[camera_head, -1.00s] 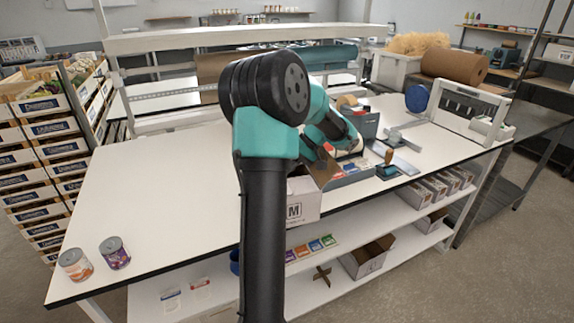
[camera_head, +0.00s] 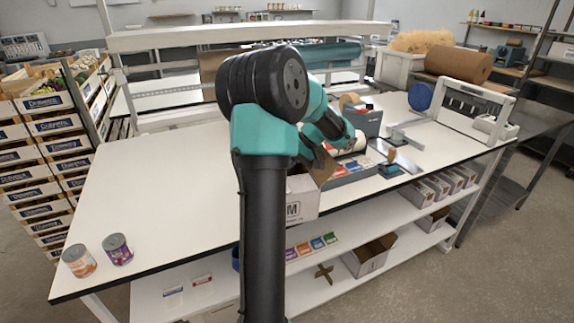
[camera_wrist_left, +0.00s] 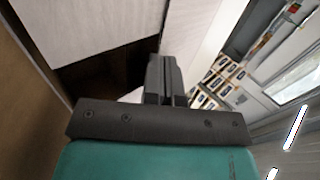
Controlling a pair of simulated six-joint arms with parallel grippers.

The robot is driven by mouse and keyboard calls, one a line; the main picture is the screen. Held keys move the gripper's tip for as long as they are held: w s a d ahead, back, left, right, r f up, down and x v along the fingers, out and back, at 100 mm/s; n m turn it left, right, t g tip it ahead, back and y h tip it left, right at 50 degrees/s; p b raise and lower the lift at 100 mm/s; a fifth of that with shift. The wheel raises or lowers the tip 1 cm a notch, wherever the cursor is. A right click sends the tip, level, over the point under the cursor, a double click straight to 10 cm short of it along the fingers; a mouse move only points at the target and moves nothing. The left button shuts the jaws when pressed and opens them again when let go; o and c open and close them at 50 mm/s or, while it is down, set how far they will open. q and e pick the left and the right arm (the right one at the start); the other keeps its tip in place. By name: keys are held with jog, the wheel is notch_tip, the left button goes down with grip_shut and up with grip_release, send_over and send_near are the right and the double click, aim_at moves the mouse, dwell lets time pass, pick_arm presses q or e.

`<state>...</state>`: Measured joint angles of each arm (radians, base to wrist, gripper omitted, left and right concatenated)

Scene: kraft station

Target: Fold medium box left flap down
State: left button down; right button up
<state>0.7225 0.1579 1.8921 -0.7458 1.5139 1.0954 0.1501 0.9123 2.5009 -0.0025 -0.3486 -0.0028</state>
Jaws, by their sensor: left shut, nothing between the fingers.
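The medium box (camera_head: 302,208) is white outside with a black M on its front. It sits near the table's front edge, half hidden behind my left arm. A raised brown flap (camera_head: 324,168) shows on its right side in the head view. My left gripper (camera_head: 318,152) is low over the box; its fingertips are mostly hidden there. In the left wrist view the gripper (camera_wrist_left: 163,75) is shut and empty, close to white box panels (camera_wrist_left: 90,28) and a dark opening. Brown cardboard (camera_wrist_left: 28,95) stands at the left. Whether the fingers touch a panel is unclear. My right gripper is not in view.
Two cans (camera_head: 118,249) stand at the table's left front corner. A stamp on its pad (camera_head: 391,165) and a grey bin (camera_head: 368,122) are right of the box.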

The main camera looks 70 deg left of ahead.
pick_arm(q)
jog(key=v, duration=1.1)
jog(key=shift+w, duration=0.45)
jog(key=shift+w+d+r, duration=0.1)
jog(key=shift+w+r, duration=0.1)
jog(key=shift+w, duration=0.1)
jog(key=shift+w, duration=0.1)
